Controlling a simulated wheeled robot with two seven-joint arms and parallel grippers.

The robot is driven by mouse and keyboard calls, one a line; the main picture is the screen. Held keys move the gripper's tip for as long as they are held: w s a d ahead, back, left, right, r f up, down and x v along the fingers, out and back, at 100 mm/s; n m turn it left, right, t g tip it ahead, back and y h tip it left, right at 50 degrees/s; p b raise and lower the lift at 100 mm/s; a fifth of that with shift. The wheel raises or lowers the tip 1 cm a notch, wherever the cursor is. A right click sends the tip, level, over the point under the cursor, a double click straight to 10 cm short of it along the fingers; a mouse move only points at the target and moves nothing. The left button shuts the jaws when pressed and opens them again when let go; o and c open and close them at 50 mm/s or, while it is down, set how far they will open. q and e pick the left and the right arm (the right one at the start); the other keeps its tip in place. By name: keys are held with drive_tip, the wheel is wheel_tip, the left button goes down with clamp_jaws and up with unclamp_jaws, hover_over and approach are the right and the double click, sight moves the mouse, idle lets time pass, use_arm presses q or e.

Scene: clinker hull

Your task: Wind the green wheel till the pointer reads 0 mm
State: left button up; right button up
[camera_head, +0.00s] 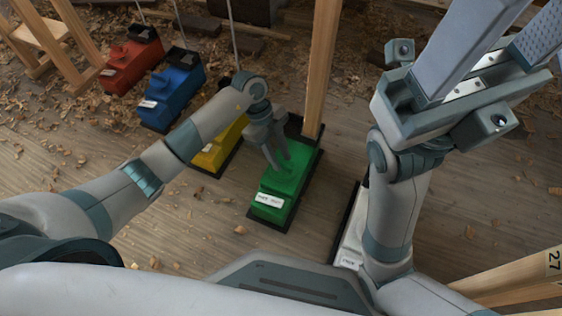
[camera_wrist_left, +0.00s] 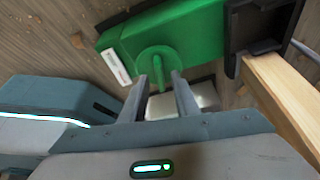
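The green unit (camera_head: 285,185) is a box on a dark base in the middle of the head view, beside a wooden post. In the left wrist view its green wheel (camera_wrist_left: 157,57) is a round rim on the box's face, with a green peg-like part projecting towards me. My left gripper (camera_head: 283,165) is over the unit; in the left wrist view its two fingers (camera_wrist_left: 162,76) are apart, with the green peg between or just beyond their tips. Contact cannot be told. My right gripper (camera_head: 500,45) is raised at the upper right, fingers apart, tips out of frame. No pointer or scale is readable.
Yellow (camera_head: 217,150), blue (camera_head: 172,95) and red (camera_head: 130,62) units stand in a row to the left. A pale unit (camera_head: 350,240) is partly hidden behind my right arm. A wooden post (camera_head: 321,70) rises close to the green unit. Wood shavings litter the plank floor.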

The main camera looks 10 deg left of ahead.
use_arm(q)
drive_tip(key=shift+s+d+f, duration=0.1)
drive_tip(key=shift+d+f, duration=0.15)
drive_tip(key=shift+f, duration=0.3)
drive_tip(key=shift+c, duration=0.7)
clamp_jaws()
drive_tip(key=shift+r+m, duration=0.15)
drive_tip(key=shift+m, duration=0.15)
